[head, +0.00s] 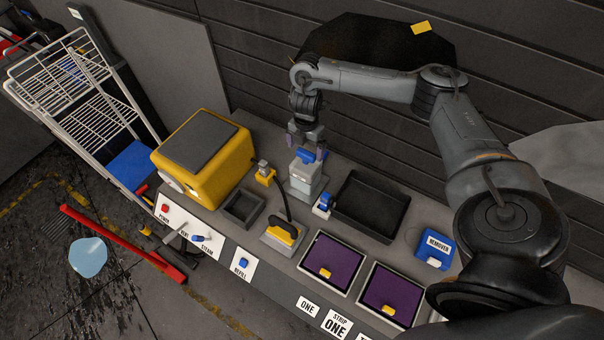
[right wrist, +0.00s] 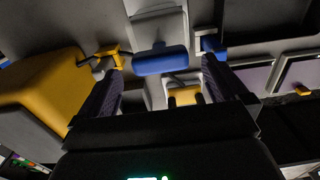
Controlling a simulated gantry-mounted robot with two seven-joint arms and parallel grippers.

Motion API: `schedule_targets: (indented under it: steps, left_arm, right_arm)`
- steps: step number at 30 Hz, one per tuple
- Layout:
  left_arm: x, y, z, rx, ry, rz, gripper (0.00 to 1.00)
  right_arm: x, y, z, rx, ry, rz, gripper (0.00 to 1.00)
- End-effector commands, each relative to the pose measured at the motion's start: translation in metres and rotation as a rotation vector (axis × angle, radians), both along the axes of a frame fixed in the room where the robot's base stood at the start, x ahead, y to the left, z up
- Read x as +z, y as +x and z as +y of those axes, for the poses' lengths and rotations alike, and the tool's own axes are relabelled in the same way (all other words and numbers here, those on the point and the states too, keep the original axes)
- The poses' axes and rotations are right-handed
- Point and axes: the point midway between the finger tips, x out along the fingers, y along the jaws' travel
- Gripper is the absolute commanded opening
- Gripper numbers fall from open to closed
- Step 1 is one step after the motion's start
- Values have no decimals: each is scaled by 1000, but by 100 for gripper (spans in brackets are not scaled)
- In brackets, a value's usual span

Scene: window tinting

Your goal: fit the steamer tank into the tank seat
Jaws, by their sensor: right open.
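The steamer tank (head: 305,183) is a pale grey box with a blue top piece. It stands upright on the bench beside the black tray. My right gripper (head: 307,153) is directly above it, with open fingers on either side of the blue top. In the right wrist view the blue piece (right wrist: 160,62) lies between the spread fingertips (right wrist: 163,72); whether they touch it I cannot tell. A small dark square frame with a recess, which looks like the tank seat (head: 235,221), sits left of the tank and appears empty. My left gripper is not in view.
The yellow steamer (head: 215,160) stands left of the seat. A yellow nozzle (head: 265,172) and hose, and a yellow-handled steam head (head: 284,235), lie between seat and tank. The black tray (head: 372,207), purple panels (head: 332,260) and blue remover box (head: 436,252) crowd the right side.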

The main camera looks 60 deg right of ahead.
Motion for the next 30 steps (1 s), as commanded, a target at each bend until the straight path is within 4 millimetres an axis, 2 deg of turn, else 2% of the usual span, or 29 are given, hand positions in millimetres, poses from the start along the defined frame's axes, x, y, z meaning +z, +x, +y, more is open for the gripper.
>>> schedule_targets:
  steps: [1,10,14,21,30]
  left_arm:
    - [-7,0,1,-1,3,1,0]
    - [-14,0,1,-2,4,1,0]
    - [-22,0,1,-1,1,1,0]
    - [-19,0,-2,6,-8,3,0]
    - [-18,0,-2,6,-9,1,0]
  right_arm:
    - [-11,0,0,-1,2,1,100]
    - [-26,0,1,1,1,-1,100]
    - [-41,-1,0,-1,1,1,100]
    - [-65,-2,-1,0,1,0,100]
    - [-72,-1,-2,1,0,-3,100]
